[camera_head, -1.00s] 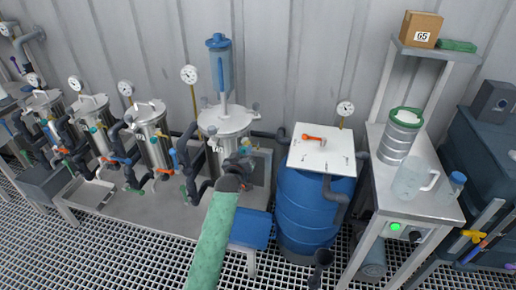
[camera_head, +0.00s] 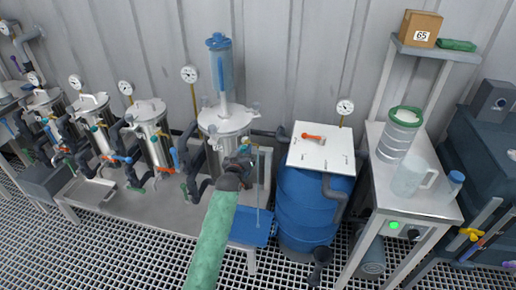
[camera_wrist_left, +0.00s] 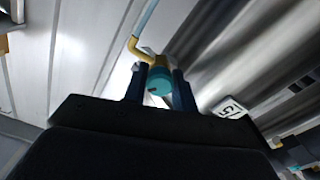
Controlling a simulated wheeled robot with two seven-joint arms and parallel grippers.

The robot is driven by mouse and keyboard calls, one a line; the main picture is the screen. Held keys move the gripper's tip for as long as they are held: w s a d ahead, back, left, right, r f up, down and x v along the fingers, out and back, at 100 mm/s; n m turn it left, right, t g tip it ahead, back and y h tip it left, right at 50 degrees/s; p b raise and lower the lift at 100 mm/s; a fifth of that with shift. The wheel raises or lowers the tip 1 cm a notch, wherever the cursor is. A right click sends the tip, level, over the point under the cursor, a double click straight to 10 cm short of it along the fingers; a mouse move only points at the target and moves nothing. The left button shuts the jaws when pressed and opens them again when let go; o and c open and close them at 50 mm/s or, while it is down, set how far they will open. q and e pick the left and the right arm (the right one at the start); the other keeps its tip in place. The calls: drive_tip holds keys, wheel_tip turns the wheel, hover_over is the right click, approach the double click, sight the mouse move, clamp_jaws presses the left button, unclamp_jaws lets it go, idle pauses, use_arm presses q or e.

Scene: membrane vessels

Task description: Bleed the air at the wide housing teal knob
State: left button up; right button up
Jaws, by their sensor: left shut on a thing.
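The wide steel housing (camera_head: 228,122) stands behind my left gripper, with a clear blue cylinder (camera_head: 221,66) above its lid. In the left wrist view the teal knob (camera_wrist_left: 159,83) sits between the two fingers of my left gripper (camera_wrist_left: 160,88), which are shut on it. A bent brass spout (camera_wrist_left: 137,46) is beside the knob. A thin pale blue stream (camera_head: 258,190) falls from near the gripper to the blue tray (camera_head: 250,231). In the head view my gripper and green-sleeved arm hide the knob. My right gripper is not in view.
Narrower steel housings (camera_head: 153,137) with gauges, pipes and coloured handles stand to the left. A blue barrel (camera_head: 302,210) with a white lid stands to the right, beside a table (camera_head: 440,205) with a clear jug (camera_head: 409,177). Grated floor lies in front.

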use_arm(q)
drive_tip(key=shift+m, duration=1.2)
drive_tip(key=m+p, duration=0.1)
drive_tip(key=m, duration=0.2)
drive_tip(key=m+p, duration=0.1)
drive_tip(key=m, duration=0.4)
drive_tip(key=shift+m, duration=0.4)
drive_tip(key=o, duration=1)
drive_tip(key=shift+c, duration=0.2)
drive_tip(key=b+v, duration=0.2)
drive_tip(key=v, duration=0.5)
drive_tip(key=shift+s, duration=0.35)
